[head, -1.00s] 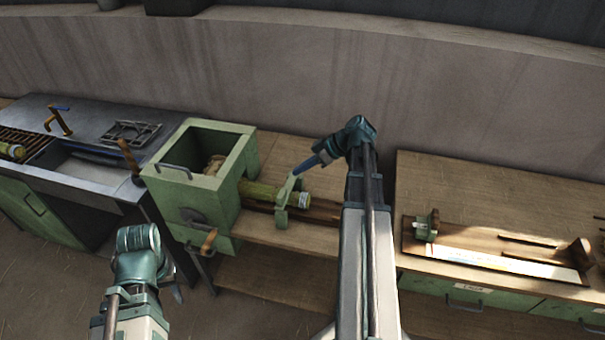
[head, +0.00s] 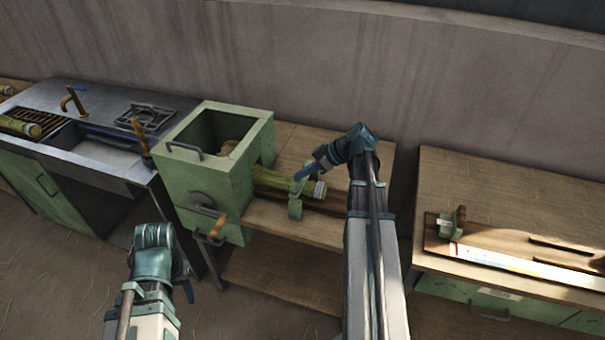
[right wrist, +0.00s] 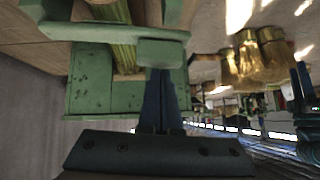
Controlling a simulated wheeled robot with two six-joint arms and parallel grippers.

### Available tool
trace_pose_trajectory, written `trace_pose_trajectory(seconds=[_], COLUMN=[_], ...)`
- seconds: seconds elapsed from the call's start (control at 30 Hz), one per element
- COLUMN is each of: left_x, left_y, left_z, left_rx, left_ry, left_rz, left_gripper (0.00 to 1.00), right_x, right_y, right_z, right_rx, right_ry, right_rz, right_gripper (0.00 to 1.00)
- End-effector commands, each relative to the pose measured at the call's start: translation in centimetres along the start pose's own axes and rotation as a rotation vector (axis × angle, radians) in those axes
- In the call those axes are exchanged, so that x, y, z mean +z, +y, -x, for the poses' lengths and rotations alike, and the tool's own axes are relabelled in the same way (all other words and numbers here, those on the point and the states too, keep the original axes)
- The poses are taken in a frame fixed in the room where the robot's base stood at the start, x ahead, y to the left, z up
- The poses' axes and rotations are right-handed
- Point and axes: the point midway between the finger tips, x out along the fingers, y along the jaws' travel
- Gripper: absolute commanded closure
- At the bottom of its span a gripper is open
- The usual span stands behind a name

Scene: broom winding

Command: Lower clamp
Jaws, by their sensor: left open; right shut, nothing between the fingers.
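The green clamp (head: 295,209) stands on the wooden bench at the free end of the straw broom roll (head: 270,181). Its arm lies low, over or close against the roll; I cannot tell whether it is fully down. My right gripper (head: 301,175) is shut and empty, its blue fingers at the clamp's arm. In the right wrist view, the shut fingers (right wrist: 160,72) reach up to the green clamp arm's end (right wrist: 160,50), seemingly touching it, beside the straw (right wrist: 121,52). My left gripper (head: 187,290) is low at left, away from the clamp, open, its fingers mostly hidden by the wrist.
The green winding box (head: 235,172) with a crank handle (head: 217,227) stands left of the clamp. A metal sink unit (head: 85,150) is further left. A second bench (head: 480,185) with a wooden fixture is at right. The floor in front is clear.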

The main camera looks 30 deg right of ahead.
Motion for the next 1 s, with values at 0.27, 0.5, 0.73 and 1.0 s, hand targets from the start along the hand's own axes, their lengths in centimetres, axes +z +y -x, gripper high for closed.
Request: trace_pose_trajectory(seconds=[0.27,0.5,0.73,1.0], left_x=[0.0,-0.1,-0.1,-0.1], left_y=[0.0,0.2,0.2,0.2], left_z=[-0.2,-2.4,-2.3,-2.1], left_rx=[0.000,0.000,0.000,0.000], left_ry=[0.000,0.000,0.000,0.000], left_rz=[0.000,0.000,0.000,0.000], left_gripper=[0.50,0.50,0.50,0.50], right_x=[0.2,1.8,1.8,1.7], right_y=[-0.1,-0.8,-0.9,-1.0], right_z=[-0.1,-1.8,-1.8,-1.7], right_rx=[0.000,0.000,-0.001,-0.002], right_ry=[0.000,0.000,-0.004,-0.007], right_rz=[0.000,0.000,0.000,0.001], right_gripper=[1.00,1.00,1.00,1.00])
